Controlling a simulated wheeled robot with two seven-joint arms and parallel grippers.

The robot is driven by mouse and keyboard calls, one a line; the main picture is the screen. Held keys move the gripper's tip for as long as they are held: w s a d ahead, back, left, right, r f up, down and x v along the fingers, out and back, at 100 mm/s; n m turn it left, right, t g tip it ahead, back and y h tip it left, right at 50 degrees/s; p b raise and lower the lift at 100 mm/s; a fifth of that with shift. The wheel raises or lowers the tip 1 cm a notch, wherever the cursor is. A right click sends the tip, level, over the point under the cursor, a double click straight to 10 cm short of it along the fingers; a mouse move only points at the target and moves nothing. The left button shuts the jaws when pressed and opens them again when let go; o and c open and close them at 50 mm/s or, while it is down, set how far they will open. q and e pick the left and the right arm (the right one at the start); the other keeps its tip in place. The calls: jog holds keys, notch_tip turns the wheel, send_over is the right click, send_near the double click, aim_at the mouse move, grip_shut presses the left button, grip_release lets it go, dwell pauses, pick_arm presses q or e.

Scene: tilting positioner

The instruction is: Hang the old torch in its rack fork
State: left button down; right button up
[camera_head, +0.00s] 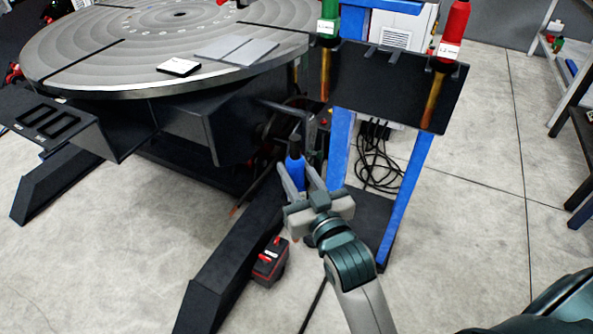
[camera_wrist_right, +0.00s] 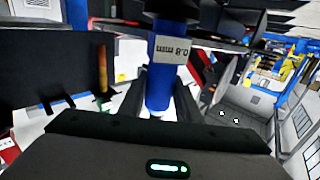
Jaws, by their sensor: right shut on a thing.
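My right gripper (camera_head: 299,184) is shut on a blue torch (camera_head: 295,168) with a dark top end. The torch also shows in the right wrist view (camera_wrist_right: 160,88), between the fingers, with a white label reading 0.8 mm upside down. The rack (camera_head: 392,88) is a dark panel on blue posts, above and to the right of the held torch, apart from it. A green torch (camera_head: 328,22) hangs at its left end and a red torch (camera_head: 455,28) at its right end. An empty fork (camera_head: 383,54) lies between them. My left gripper is not in view.
A large round positioner table (camera_head: 165,38) stands at the left with grey plates (camera_head: 237,50) on it. Its dark leg (camera_head: 232,270) reaches the floor beside a black and red box (camera_head: 270,262). Black cables (camera_head: 375,165) hang below the rack.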

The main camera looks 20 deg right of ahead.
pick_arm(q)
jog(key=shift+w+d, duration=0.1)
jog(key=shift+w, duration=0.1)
pick_arm(e)
jog(key=shift+r, duration=0.15)
